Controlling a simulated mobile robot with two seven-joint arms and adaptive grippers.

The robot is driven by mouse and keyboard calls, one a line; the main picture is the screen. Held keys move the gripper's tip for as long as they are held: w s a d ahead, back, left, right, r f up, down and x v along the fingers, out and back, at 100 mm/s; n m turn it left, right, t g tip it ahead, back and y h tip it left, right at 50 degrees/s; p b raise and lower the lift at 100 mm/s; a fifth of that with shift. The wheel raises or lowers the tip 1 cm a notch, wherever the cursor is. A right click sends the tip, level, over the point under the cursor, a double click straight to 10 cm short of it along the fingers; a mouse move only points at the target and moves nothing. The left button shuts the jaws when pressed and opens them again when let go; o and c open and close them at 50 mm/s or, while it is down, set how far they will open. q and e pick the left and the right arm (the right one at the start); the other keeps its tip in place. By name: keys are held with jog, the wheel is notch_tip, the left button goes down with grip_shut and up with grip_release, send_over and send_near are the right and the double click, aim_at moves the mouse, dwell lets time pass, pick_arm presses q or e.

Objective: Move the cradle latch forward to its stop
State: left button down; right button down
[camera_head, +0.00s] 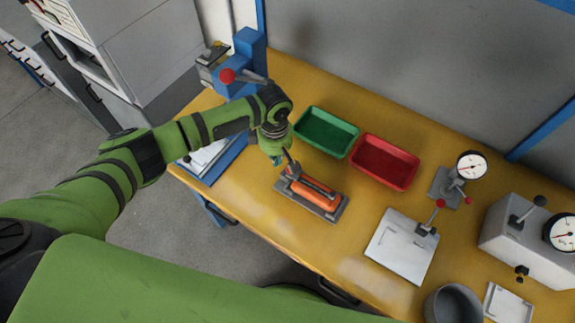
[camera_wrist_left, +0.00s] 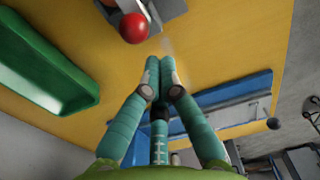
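The cradle (camera_head: 325,215) is a grey plate on the yellow bench, with an orange cylindrical part (camera_head: 316,196) lying in it. My left gripper (camera_head: 279,161) hangs over the cradle's left end. In the left wrist view its teal fingers (camera_wrist_left: 160,72) are drawn together with nothing seen between them. Just beyond the fingertips, apart from them in the picture, is a red ball knob (camera_wrist_left: 134,28) beside a grey piece of the cradle; it seems to be the latch's knob. In the head view the gripper largely hides the latch. My right gripper is not in view.
A green tray (camera_head: 327,144) and a red tray (camera_head: 384,176) stand behind the cradle. A blue press (camera_head: 240,62) with a red-knobbed lever stands at the back left. A white plate fixture (camera_head: 400,253) and gauges are to the right. The bench in front of the cradle is clear.

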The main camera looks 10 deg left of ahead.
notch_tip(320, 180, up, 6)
jog(key=p, duration=0.4)
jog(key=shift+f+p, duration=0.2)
jog(key=shift+p, duration=0.2)
